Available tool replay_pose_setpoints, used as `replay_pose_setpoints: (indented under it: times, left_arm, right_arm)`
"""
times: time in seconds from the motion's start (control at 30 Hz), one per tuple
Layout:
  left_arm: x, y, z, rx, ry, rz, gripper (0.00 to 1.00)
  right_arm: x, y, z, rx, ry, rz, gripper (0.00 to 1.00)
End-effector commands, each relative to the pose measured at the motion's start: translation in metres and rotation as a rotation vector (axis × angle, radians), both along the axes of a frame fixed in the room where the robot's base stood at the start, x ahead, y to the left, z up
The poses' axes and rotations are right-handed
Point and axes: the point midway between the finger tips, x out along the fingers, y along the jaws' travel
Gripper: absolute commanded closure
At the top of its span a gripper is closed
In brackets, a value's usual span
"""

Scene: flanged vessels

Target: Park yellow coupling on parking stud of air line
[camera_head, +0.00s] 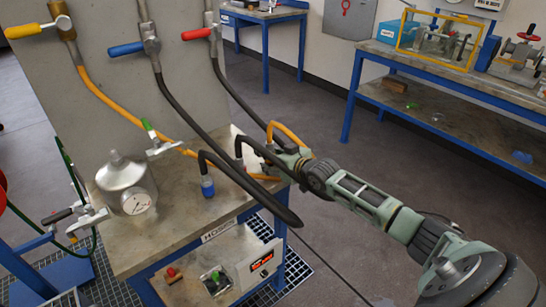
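A yellow hose (99,92) runs down from the yellow-handled valve (38,29) and across the bench to my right gripper (283,160). A short yellow arch (288,132) of hose shows just above that gripper. The yellow coupling itself cannot be made out; hoses and the gripper cover that spot. My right arm reaches in from the right, with its gripper at the bench's right edge. Its fingertips are mostly hidden behind dark hoses, so its opening cannot be told. No parking stud for the yellow coupling can be made out. My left gripper is not in view.
A blue coupling (207,187) stands upright on the bench (180,220) on a black hose. A metal vessel with a gauge (127,187) stands to its left. Black hoses hang from the blue (126,49) and red (196,34) valve handles, one crossing before my gripper.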

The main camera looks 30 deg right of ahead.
Motion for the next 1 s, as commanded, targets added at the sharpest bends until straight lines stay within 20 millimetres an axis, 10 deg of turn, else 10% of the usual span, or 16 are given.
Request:
replay_pose_setpoints:
  times: [1.0]
  left_arm:
    - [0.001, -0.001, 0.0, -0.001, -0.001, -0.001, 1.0]
  right_arm:
    - [-0.11, -0.006, 0.038, -0.003, 0.003, 0.001, 0.5]
